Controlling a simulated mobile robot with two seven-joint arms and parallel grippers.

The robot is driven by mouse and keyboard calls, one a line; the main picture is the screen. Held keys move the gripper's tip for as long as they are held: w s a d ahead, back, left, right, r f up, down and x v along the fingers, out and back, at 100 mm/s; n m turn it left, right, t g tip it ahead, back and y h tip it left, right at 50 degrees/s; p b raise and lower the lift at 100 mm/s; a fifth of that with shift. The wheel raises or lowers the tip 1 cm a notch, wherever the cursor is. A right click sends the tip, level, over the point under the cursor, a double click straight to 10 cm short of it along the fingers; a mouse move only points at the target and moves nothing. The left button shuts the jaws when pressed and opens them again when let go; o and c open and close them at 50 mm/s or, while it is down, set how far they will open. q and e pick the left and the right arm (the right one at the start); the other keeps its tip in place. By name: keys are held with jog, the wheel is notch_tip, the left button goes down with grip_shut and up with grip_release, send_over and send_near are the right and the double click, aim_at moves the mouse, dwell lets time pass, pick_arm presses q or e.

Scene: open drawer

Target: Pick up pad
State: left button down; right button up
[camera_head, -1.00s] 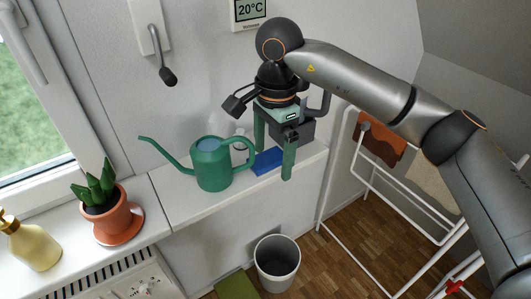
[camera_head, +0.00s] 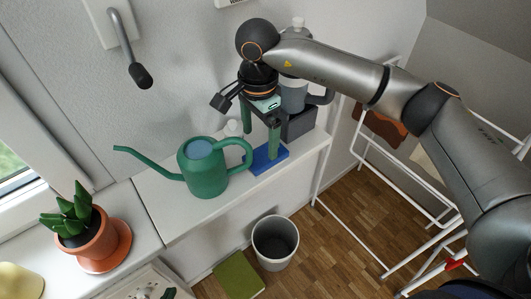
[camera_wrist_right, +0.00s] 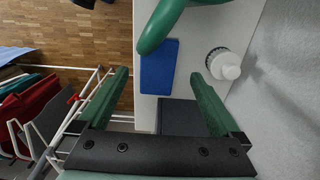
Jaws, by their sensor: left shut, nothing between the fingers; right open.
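The blue pad (camera_head: 268,161) lies flat on the white ledge, right of the green watering can (camera_head: 203,166). It also shows in the right wrist view (camera_wrist_right: 159,66), close to the can's handle. My right gripper (camera_head: 260,145) is open and points down above the pad. In the head view one finger overlaps the pad. In the right wrist view the pad shows between the two green fingers (camera_wrist_right: 160,76), with nothing held. The height of the fingertips over the pad is hard to tell. My left gripper is not in view.
A white-capped bottle (camera_wrist_right: 224,64) stands beside the pad, near the wall. A dark grey box (camera_head: 300,122) stands behind the gripper on the ledge. A potted plant (camera_head: 92,241) is at the left. A drying rack (camera_head: 367,170) and a bin (camera_head: 275,243) stand below.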

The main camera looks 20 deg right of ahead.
aim_at(261, 156)
jog(key=f, duration=0.2)
jog(key=f+p, duration=0.1)
jog(key=f, duration=0.1)
jog(key=shift+s+d+f, duration=0.15)
jog(key=shift+s+f, duration=0.05)
jog(key=shift+f, duration=0.75)
jog(key=shift+w, duration=0.1)
jog(key=c, duration=1.4)
